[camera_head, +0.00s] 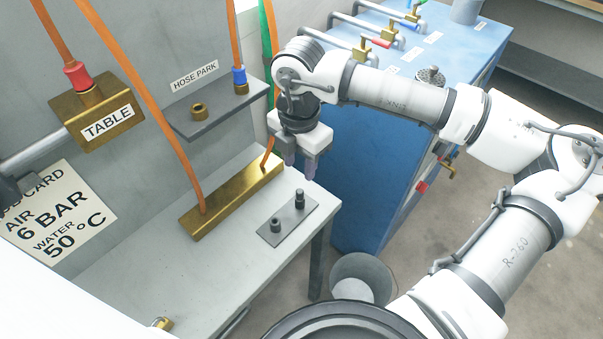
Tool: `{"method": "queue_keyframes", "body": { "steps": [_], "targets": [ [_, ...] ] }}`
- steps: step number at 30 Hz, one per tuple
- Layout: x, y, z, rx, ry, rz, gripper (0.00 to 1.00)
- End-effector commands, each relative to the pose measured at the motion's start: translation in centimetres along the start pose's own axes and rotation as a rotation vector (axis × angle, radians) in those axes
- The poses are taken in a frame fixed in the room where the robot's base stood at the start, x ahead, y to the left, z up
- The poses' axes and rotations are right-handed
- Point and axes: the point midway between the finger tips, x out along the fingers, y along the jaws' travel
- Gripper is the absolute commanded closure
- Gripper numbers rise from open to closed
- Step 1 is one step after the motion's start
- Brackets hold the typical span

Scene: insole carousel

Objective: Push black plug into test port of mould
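A dark plug-like piece (299,199) stands upright on a small grey plate (291,227) on the light table. A shorter dark round fitting (276,225) stands on the same plate, to its left and nearer. I cannot tell for certain which is the black plug. My gripper (300,168) points down above the far end of the plate, fingers apart and nothing visible between them. Its fingertips appear just above the taller piece. A long brass block (232,200) with orange hoses lies left of the plate and may be the mould. No test port can be made out.
A grey shelf marked HOSE PARK (215,112) juts from the wall, carrying a brass fitting and a blue hose end. A brass TABLE block (97,112) is at left. A blue cabinet (385,125) stands behind my arm. A grey bin (362,278) is on the floor.

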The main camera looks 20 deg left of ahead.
Motion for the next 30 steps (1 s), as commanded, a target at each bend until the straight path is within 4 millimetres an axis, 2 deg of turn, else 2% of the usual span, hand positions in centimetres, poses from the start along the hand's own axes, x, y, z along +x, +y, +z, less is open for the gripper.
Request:
{"method": "queue_keyframes", "body": {
  "steps": [17,23,30],
  "targets": [
    [0.5,0.0,0.0,0.001,0.0,0.0,0.62],
    [2.4,0.0,0.0,0.0,0.001,-0.001,0.62],
    [6.0,0.0,0.0,0.0,0.001,0.0,0.62]
  ]
}}
